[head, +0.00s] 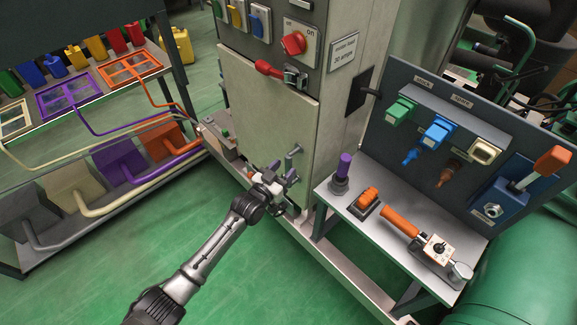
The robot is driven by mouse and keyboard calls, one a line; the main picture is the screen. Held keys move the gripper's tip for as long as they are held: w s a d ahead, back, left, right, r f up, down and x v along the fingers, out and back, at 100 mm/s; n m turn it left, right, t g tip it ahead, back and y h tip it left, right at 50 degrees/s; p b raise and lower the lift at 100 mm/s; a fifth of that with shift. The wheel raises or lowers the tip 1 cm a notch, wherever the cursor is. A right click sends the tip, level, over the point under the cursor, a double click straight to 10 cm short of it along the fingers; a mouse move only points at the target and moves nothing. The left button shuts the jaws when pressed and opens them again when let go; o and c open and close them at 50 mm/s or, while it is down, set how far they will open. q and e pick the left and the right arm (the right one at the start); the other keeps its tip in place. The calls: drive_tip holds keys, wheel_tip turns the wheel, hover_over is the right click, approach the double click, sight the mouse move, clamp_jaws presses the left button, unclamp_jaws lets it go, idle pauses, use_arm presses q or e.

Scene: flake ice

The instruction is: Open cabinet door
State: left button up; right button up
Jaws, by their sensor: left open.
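The grey-beige cabinet door (262,118) is in the middle of the head view and looks shut in its frame. A red-gripped lever (268,68) with a dark metal latch (295,77) sits at its upper edge. A small grey metal handle (294,151) sticks out from the lower right part of the door. My left gripper (284,175) is open at the lower part of the door, just below that handle. I cannot tell whether its fingers touch the handle or the door. The gripper hides part of the door's lower edge. My right gripper is not in view.
A grey bench (388,245) with a purple-topped knob and orange-handled tools stands close on the right. A dark panel (480,150) with colored connectors rises behind it. A rack with colored bins (122,160) and bent pipes is on the left. Green floor (90,295) is clear in front.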

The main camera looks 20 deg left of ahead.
sight(286, 166)
use_arm(q)
drive_tip(key=shift+b+x, duration=0.3)
drive_tip(key=shift+x, duration=1.2)
clamp_jaws()
